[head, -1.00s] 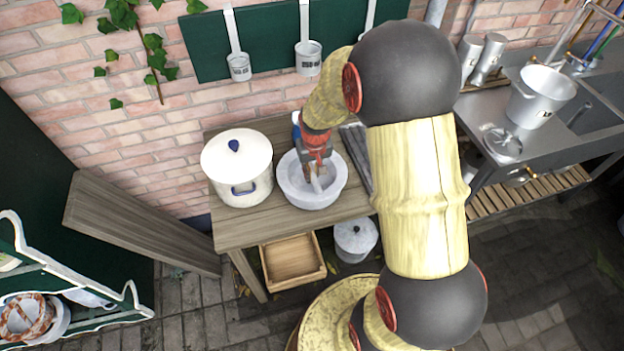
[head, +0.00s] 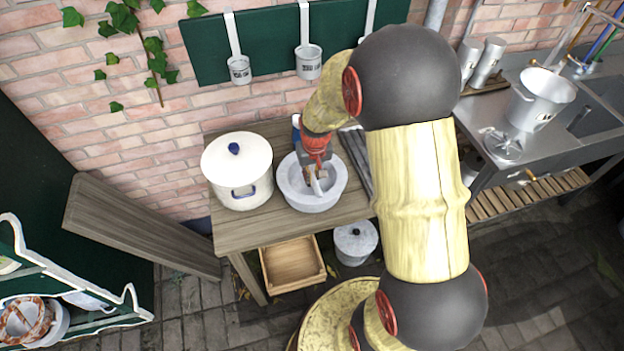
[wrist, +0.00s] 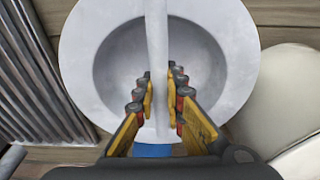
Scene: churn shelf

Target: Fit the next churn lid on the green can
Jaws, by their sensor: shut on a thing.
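My gripper (head: 316,174) is at the thick-walled grey bowl (head: 330,197) on the wooden table. In the wrist view my gripper (wrist: 158,92) is shut on a pale grey bar (wrist: 157,50), pestle-like, that crosses over the bowl (wrist: 80,60). The bar (head: 321,187) shows small in the head view; I cannot tell whether it touches the bowl. A round silver lid-like piece (head: 504,146) lies on the steel counter at the right. I see no can that is clearly green, and my arm hides part of the scene.
A cream pot (head: 236,189) with a blue-knobbed lid stands close left of the bowl. A ribbed grey rack (head: 355,160) lies to its right. Below are a wooden crate (head: 292,266) and a lidded grey pot (head: 355,243). A silver bucket (head: 540,100) stands on the counter.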

